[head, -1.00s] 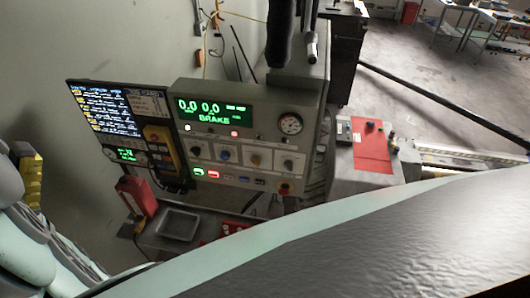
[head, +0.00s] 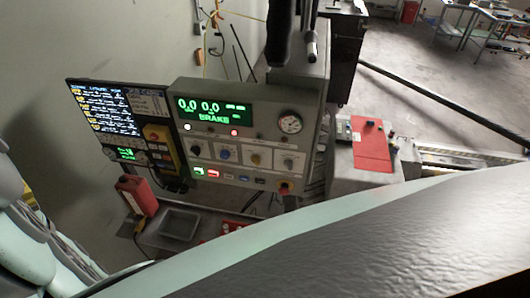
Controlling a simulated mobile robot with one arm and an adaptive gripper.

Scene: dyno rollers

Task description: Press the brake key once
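A grey control panel (head: 260,119) stands left of centre in the head view, tilted. Its green display (head: 215,110) reads zeros with the word BRAKE below. A row of small keys runs along its lower edge: a lit green key (head: 199,172), a lit red key (head: 214,173), and darker keys (head: 244,179) to their right. The key labels are too small to read, so I cannot tell which is the brake key. My gripper is not in view.
A round gauge (head: 290,123) and several knobs (head: 223,153) are on the panel. A dark screen (head: 107,110) hangs to its left. A red-topped box (head: 371,146) stands to the right.

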